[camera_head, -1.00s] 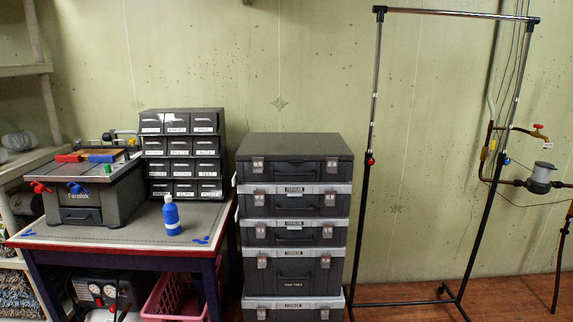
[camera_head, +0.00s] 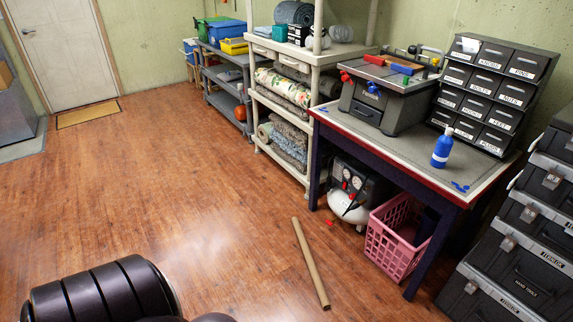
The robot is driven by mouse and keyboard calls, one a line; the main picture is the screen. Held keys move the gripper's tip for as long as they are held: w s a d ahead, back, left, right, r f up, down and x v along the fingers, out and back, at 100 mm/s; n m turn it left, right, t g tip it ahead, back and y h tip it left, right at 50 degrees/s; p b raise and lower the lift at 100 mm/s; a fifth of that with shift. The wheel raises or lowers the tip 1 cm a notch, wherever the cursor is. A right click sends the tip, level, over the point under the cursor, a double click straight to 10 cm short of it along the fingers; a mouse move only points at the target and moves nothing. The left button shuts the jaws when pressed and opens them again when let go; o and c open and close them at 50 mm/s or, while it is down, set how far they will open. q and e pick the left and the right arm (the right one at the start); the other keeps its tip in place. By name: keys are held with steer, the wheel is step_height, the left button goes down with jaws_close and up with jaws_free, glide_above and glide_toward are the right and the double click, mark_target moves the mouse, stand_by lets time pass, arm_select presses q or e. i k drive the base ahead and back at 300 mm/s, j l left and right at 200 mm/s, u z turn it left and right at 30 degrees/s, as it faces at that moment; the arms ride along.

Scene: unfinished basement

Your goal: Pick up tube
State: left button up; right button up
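A long brown cardboard tube (camera_head: 311,264) lies on the wooden floor in the lower middle of the head view. It lies left of the pink crate and in front of the workbench. Black segmented parts of my own body show at the bottom left, apart from the tube. Neither of my grippers is in view.
A workbench (camera_head: 470,188) with a blue bottle (camera_head: 442,149) and drawer cabinet (camera_head: 494,92) stands at right. Below are a pink crate (camera_head: 385,243) and an air compressor (camera_head: 350,194). Stacked tool cases (camera_head: 520,240) are at far right. Floor (camera_head: 170,190) is clear at left.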

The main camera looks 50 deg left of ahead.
mark_target(324, 296)
steer(key=u, duration=1.25)
steer(key=z, duration=1.55)
steer(key=u, duration=1.55)
